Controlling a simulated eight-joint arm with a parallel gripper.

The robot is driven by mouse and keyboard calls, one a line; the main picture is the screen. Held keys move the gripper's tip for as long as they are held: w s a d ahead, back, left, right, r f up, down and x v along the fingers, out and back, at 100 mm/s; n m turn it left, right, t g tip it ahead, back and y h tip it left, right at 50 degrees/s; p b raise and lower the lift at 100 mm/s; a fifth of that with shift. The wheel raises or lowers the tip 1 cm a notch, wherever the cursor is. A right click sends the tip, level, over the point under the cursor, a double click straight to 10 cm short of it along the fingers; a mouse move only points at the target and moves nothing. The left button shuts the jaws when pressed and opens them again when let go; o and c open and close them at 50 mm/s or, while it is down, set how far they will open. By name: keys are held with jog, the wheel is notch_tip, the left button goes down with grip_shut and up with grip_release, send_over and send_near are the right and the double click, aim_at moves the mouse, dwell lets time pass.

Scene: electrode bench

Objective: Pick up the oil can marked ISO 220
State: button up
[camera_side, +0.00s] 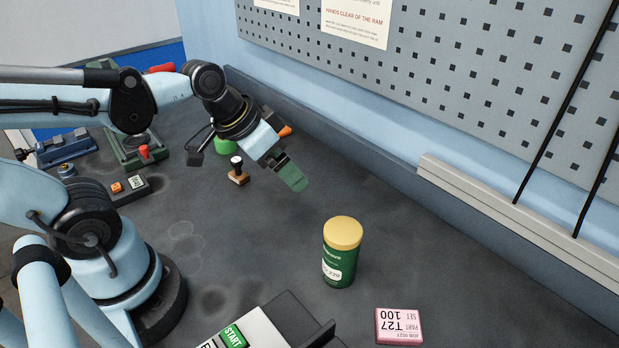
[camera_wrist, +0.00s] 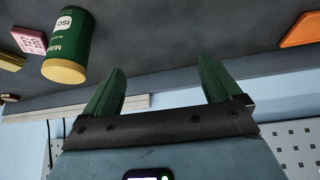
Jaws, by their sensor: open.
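The oil can (camera_side: 341,262) is a green cylinder with a yellow lid, upright on the dark bench right of centre in the side view. Its pale label is partly turned away and seems to end in 220. In the wrist view the can (camera_wrist: 70,38) shows at upper left with ISO on its label; the number is not readable there. My gripper (camera_side: 293,180) is above the bench, up and left of the can in the side view and apart from it. In the wrist view my gripper (camera_wrist: 160,68) has its two green fingers spread with nothing between them.
A pink block marked T27 100 (camera_side: 399,326) lies right of the can. A box with a START label (camera_side: 233,336) is at the front. A wooden-based stamp (camera_side: 238,172) and a green object (camera_side: 226,146) are behind my gripper. A pegboard wall (camera_side: 440,60) bounds the back.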

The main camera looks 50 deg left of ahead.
aim_at(337, 221)
jog(key=d+f+m+g+h, duration=0.1)
jog(key=d+m+g+h, duration=0.1)
jog(key=d+m+h, duration=0.2)
jog(key=d+f+m+g+h, duration=0.1)
jog(key=d+m+g+h, duration=0.1)
jog(key=d+m+h, duration=0.2)
jog(key=w+d+f+m+g+h, duration=0.1)
jog(key=d+m+h, duration=0.3)
jog(key=m, duration=0.5)
jog(key=shift+w+d+f+g+h, duration=0.1)
jog(key=shift+f+g+h, duration=0.1)
jog(key=shift+g, duration=0.25)
jog(key=shift+d+f+g+h, duration=0.1)
jog(key=shift+f+g, duration=0.05)
jog(key=shift+g, duration=0.3)
jog(key=x, duration=0.5)
jog(key=shift+s, duration=0.2)
jog(key=c, duration=1.4)
